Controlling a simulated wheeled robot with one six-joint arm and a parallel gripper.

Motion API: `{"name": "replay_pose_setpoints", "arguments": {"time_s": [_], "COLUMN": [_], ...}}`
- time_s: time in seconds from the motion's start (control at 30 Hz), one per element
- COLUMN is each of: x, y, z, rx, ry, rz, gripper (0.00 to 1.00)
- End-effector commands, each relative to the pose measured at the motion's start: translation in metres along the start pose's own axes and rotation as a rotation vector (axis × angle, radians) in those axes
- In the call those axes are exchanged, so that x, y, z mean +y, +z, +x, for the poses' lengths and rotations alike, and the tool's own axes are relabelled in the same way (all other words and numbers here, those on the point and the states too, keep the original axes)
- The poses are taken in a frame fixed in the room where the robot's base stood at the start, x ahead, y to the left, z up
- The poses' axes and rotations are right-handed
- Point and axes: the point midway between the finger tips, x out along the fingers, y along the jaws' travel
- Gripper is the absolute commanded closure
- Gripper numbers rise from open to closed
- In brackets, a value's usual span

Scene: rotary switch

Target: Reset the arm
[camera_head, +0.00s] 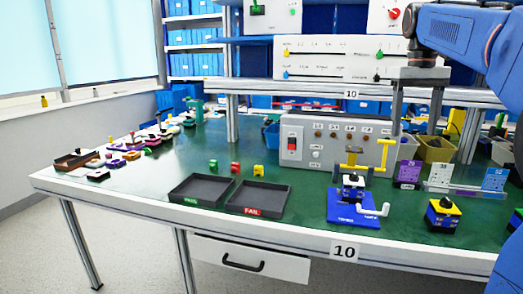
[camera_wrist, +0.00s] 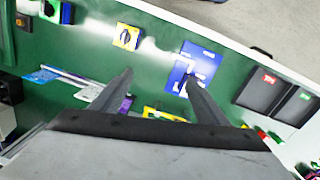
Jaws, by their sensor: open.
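My gripper (camera_head: 416,132) hangs at the right in the head view, fingers pointing down over the bench. Its two fingers are apart with nothing between them; they also show in the wrist view (camera_wrist: 158,76). A rotary switch (camera_head: 442,218), a blue and yellow block with a black knob, stands near the bench's front edge. In the wrist view the switch (camera_wrist: 126,36) lies beyond the left fingertip, apart from it. The right finger partly covers the plate (camera_wrist: 197,58) in the wrist view.
Black PASS (camera_head: 190,203) and FAIL (camera_head: 276,212) trays lie left of the fixture. A grey control box (camera_head: 318,152) and a shelf (camera_head: 290,86) stand behind.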

Motion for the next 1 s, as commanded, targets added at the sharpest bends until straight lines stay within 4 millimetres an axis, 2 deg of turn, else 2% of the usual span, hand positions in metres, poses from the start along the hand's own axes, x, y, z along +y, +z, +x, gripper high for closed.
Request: {"name": "replay_pose_setpoints", "arguments": {"time_s": [0.17,0.47,0.77,1.0], "x": [-0.02,-0.053,-0.081,-0.098], "y": [0.036,0.101,0.168,0.22], "z": [0.023,0.086,0.168,0.244], "rx": [0.058,0.174,0.289,0.38], "ry": [0.002,-0.002,-0.018,-0.037], "rz": [-0.014,-0.031,-0.045,-0.053], "gripper": [0.32,0.32,0.32,0.32]}}
